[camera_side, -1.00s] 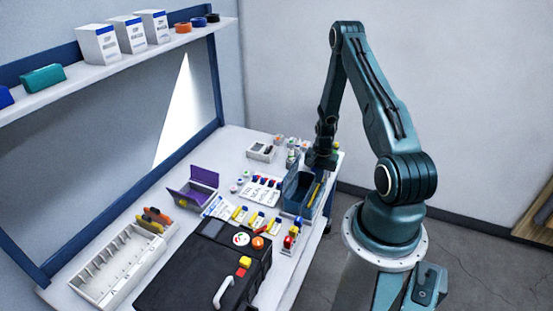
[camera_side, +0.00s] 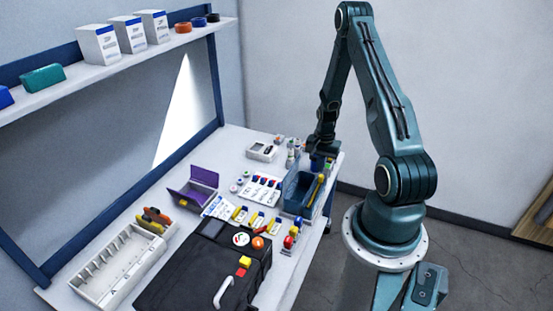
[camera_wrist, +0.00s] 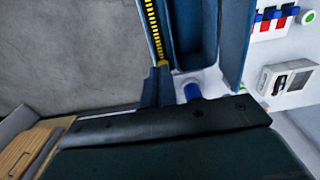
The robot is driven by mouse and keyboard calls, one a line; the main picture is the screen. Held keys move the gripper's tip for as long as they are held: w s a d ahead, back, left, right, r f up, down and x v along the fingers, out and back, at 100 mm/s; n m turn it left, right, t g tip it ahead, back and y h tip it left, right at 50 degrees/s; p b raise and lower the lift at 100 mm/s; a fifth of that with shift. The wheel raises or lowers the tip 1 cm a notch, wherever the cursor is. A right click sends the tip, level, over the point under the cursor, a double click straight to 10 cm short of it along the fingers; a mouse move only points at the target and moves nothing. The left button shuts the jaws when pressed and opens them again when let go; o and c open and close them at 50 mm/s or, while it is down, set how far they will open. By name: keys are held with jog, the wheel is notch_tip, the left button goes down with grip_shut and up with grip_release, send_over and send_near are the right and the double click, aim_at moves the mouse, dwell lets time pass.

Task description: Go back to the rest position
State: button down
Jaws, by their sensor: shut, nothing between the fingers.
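My gripper (camera_side: 320,160) is over the back right of the bench, just above and behind the blue open bin (camera_side: 292,197). In the side view its fingers are small and dark. The wrist view shows a dark bar of my gripper (camera_wrist: 165,122) across the lower middle, with the blue bin wall (camera_wrist: 232,45) beyond it. I see no object held. A blue cap or cylinder (camera_wrist: 193,92) shows beside the bin, close to the gripper in the picture.
A yellow strip (camera_wrist: 152,30) lies along the bin. A white meter (camera_side: 262,151), a purple open box (camera_side: 197,187), a white rack (camera_side: 110,268) and a black case (camera_side: 190,275) crowd the bench. A shelf (camera_side: 120,65) is at upper left. Air above the bench is free.

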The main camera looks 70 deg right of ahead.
jog(key=w+a+r+n+t, duration=0.1)
jog(key=w+a+r+n, duration=0.2)
jog(key=a+r, duration=0.35)
jog(key=w+a+r+n+h, duration=0.1)
jog(key=w+a+r+n, duration=0.15)
jog(key=r, duration=0.75)
jog(key=w+a+r+n+t, duration=0.1)
jog(key=w+a+r+n, duration=0.1)
jog(key=w+a+r, duration=0.35)
jog(key=s+a+r+n+t, duration=0.2)
jog(key=s+a+r+n, duration=0.35)
jog(key=a+r, duration=0.7)
jog(key=s+a+r+n, duration=0.2)
jog(key=s+a, duration=0.1)
jog(key=s, duration=0.2)
jog(key=s+a+r+n+t+y, duration=0.1)
jog(key=s+a+r+n, duration=0.1)
jog(key=s+a+n, duration=0.1)
jog(key=s+a, duration=0.1)
jog(key=s, duration=0.1)
jog(key=shift+s+a+t, duration=0.2)
jog(key=shift+s+t, duration=0.1)
jog(key=shift+s, duration=0.05)
